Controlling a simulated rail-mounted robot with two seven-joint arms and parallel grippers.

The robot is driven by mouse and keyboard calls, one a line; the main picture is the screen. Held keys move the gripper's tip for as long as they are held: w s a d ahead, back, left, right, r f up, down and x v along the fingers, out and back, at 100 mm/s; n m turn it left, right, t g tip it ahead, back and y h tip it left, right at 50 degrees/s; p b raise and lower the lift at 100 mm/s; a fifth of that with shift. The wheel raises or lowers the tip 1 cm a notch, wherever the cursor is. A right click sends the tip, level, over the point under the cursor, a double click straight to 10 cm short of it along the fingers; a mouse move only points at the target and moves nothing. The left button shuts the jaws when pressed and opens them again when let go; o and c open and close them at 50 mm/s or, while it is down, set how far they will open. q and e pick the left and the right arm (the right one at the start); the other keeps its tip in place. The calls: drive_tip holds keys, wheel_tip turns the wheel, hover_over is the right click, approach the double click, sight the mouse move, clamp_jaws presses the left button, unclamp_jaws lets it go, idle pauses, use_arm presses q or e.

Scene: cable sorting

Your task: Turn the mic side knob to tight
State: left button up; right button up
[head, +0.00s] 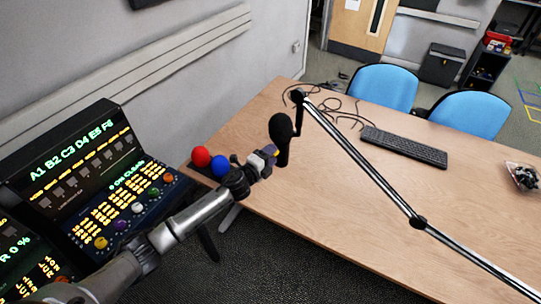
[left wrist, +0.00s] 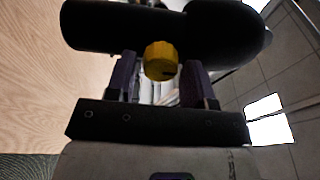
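The black microphone (head: 281,128) hangs from a jointed boom arm (head: 365,165) above the table. In the left wrist view the microphone (left wrist: 100,25) lies across the top of the picture. Its yellow side knob (left wrist: 161,60) has a dark mark near its lower edge. My left gripper (head: 270,153) is at the microphone. In the left wrist view its two fingers (left wrist: 161,74) stand apart on either side of the knob, with a visible gap at each side. The knob is hidden or too small to tell in the head view. My right gripper is not in view.
A lit control console (head: 90,185) stands at left. Blue chairs (head: 383,86) stand behind the table. The table's front middle is clear.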

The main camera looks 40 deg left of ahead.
use_arm(q)
drive_tip(key=shift+o, duration=0.9)
drive_tip(key=shift+s, duration=0.15)
drive_tip(key=s, duration=1.3)
drive_tip(key=shift+s, duration=0.3)
